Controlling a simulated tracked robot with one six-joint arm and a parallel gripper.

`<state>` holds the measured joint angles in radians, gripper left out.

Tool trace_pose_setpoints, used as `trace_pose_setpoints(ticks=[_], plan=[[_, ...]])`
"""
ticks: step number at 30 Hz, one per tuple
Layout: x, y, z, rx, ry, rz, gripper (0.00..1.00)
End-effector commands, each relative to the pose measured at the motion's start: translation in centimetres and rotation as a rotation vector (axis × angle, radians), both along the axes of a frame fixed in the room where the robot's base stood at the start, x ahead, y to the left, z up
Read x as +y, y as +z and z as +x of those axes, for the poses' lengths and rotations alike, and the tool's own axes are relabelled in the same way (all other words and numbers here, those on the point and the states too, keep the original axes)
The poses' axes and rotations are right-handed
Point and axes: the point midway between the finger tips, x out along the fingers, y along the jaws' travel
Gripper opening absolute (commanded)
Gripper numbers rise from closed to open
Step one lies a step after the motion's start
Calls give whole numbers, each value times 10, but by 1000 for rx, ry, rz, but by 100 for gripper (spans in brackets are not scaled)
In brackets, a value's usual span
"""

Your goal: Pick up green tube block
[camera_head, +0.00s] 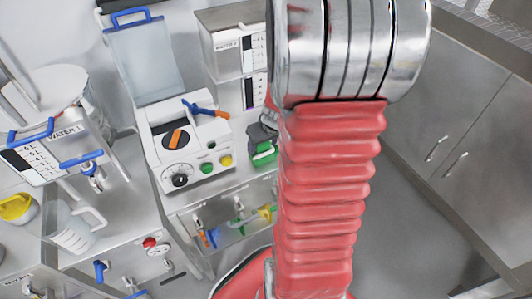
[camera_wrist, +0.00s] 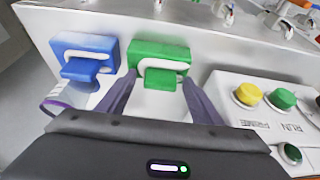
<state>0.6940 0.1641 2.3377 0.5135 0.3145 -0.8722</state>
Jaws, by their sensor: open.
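The green tube block (camera_wrist: 158,52) is upright on a pale surface at the upper middle of the wrist view, with a white tube loop across its front. In the camera_head view the green tube block (camera_head: 263,158) shows just left of my red arm, partly hidden. My gripper (camera_wrist: 158,82) is open, its two dark fingers reaching toward the left and right sides of the green block. Whether the fingers touch it I cannot tell. My gripper also shows at the block in the camera_head view (camera_head: 262,138), mostly hidden by the arm.
A blue block (camera_wrist: 84,56) with a similar white loop stands close left of the green one. A white control box with yellow (camera_wrist: 248,95) and green (camera_wrist: 283,98) buttons stands close on the right. A white pump unit (camera_head: 185,140) sits on the bench in the camera_head view.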

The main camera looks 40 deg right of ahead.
Motion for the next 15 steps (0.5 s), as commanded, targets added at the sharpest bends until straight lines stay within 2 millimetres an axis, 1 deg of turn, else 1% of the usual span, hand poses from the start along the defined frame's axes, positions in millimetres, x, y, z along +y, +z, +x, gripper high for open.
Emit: trace_pose_setpoints(ticks=[6, 15], plan=[[0, 0, 0, 0, 0, 0, 59], [0, 0, 0, 0, 0, 0, 38]])
